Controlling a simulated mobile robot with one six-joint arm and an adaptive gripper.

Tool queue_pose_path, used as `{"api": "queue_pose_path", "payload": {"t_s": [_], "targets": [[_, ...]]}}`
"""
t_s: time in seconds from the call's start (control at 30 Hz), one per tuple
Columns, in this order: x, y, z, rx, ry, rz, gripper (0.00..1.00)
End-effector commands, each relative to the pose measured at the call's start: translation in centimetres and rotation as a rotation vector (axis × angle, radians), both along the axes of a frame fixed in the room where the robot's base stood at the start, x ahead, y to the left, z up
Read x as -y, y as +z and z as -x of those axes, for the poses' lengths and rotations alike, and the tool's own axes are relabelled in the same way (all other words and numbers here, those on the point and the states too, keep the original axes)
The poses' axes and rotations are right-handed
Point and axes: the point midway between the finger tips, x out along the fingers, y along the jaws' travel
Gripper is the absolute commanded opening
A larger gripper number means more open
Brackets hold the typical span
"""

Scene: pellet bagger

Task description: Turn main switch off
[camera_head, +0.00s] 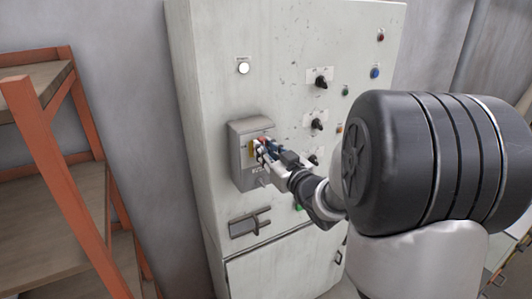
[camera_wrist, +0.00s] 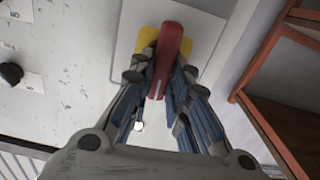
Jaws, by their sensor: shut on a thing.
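The main switch has a red handle (camera_wrist: 172,45) on a yellow plate (camera_wrist: 147,38), seen in the wrist view. It is mounted on a grey switch box (camera_head: 240,157) on the front of the cabinet in the head view. My gripper (camera_wrist: 167,75) is shut on the red handle, with a finger on each side of it. It also shows in the head view (camera_head: 264,150), where my fingers hide most of the handle. In the wrist view the handle runs nearly up and down the picture. Labels beside the switch are too small to read.
The pale cabinet (camera_head: 215,80) carries black knobs (camera_head: 320,82), a white button (camera_head: 243,67) and a blue button (camera_head: 375,72). A latch handle (camera_head: 249,224) sits below the box. An orange shelf rack (camera_head: 60,165) stands left of the cabinet.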

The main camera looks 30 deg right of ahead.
Motion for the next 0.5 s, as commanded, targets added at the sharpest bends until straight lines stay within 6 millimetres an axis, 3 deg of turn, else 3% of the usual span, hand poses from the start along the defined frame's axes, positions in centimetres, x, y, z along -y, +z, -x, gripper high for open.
{"api": "queue_pose_path", "payload": {"t_s": [0.5], "targets": [[-0.52,-0.59,0.00,0.020,0.000,0.412,0.00]]}}
